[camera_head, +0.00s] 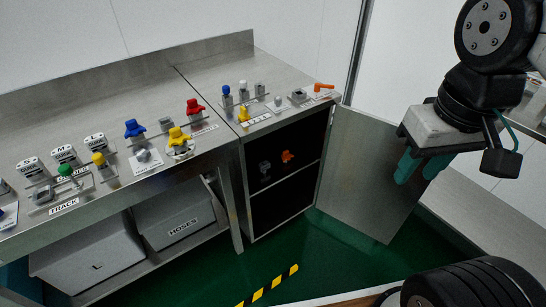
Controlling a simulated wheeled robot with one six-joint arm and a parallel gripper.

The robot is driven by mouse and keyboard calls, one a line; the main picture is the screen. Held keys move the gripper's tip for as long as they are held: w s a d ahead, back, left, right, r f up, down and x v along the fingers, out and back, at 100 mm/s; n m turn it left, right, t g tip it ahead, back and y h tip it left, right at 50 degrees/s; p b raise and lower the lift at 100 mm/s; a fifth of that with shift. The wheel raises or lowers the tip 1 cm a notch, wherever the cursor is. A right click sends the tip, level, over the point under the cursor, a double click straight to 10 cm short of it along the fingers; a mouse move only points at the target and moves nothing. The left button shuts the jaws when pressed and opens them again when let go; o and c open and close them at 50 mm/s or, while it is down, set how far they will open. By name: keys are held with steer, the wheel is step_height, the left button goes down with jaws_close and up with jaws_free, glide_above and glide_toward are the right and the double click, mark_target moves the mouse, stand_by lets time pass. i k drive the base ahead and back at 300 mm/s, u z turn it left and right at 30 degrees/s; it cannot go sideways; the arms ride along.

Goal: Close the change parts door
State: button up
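The change parts door (362,186) is a grey metal panel. It stands wide open, swung out to the right from the cabinet's (281,149) right front edge. The cabinet's dark inside shows, with a shelf and small grey and orange parts on it. My gripper (419,170) is at the upper right, with teal fingers pointing down. It overlaps the door's right upper part in the picture; I cannot tell whether it touches the door. The two fingers show a gap between them, with nothing seen in it.
A steel bench (120,110) with coloured knobs and fittings runs along the left. Below it are grey bins, one labelled HOSES (180,215). A green floor (300,250) with a yellow-black stripe is open before the cabinet. A wall ledge (475,212) lies at right.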

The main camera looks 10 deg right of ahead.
mark_target(358, 189)
steer(key=z, duration=0.35)
steer(key=k, duration=0.85)
steer(key=z, duration=0.85)
steer(key=i, duration=1.7)
steer(key=u, duration=1.3)
steer(key=i, duration=0.65)
steer(key=u, duration=1.25)
steer(key=k, duration=1.1)
steer(key=z, duration=0.2)
steer(key=i, duration=0.5)
steer(key=z, duration=0.4)
